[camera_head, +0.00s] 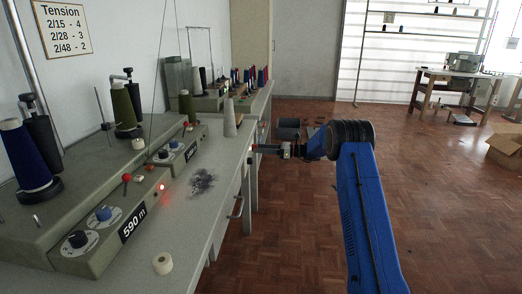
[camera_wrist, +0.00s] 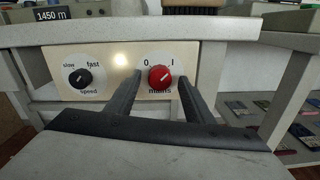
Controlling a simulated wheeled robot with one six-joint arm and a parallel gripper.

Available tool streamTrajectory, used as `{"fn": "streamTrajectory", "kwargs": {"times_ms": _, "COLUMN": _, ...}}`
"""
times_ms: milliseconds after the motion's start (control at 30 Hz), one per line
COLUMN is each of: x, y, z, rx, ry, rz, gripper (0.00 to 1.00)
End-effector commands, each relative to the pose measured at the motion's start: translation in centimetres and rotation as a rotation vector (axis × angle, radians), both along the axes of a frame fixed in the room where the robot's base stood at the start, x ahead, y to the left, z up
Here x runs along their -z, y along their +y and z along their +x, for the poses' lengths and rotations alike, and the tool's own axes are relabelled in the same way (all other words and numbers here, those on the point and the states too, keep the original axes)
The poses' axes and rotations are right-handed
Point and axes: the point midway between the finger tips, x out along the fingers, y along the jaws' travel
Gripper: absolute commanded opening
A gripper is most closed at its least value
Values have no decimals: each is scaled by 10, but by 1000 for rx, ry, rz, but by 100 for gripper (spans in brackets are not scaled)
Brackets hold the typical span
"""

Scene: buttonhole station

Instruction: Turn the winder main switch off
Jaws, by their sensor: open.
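The red main switch knob (camera_wrist: 161,79) sits on a cream panel in the wrist view. It is marked 0 at upper left, I at upper right and "mains" below. Its pale pointer line leans to the upper right, toward the I. My gripper (camera_wrist: 159,76) is open, with one dark finger on each side of the knob. I cannot tell whether the fingers touch it. In the head view my gripper (camera_head: 259,149) is at the front edge of the bench, and the knob cannot be made out there.
A black speed knob (camera_wrist: 81,78) and a glowing lamp (camera_wrist: 121,60) are left of the switch. The bench (camera_head: 215,185) carries winder units, thread cones and a pale cone (camera_head: 230,120). Flat dark items lie low at right in the wrist view. The floor (camera_head: 440,190) at right is largely clear.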

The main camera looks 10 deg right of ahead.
Motion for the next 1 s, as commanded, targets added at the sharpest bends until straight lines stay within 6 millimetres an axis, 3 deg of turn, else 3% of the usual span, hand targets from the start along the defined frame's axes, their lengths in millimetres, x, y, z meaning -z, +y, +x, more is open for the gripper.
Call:
{"fn": "streamTrajectory", "kwargs": {"times_ms": 233, "x": 0, "y": 1, "z": 0, "rx": 0, "ry": 0, "rz": 0, "gripper": 48}}
{"fn": "streamTrajectory", "kwargs": {"times_ms": 400, "x": 0, "y": 1, "z": 0, "rx": 0, "ry": 0, "rz": 0, "gripper": 7}}
{"fn": "streamTrajectory", "kwargs": {"times_ms": 733, "x": 0, "y": 0, "z": 0, "rx": 0, "ry": -27, "rz": -9, "gripper": 7}}
{"fn": "streamTrajectory", "kwargs": {"times_ms": 1000, "x": 0, "y": 0, "z": 0, "rx": 0, "ry": -167, "rz": -55, "gripper": 7}}
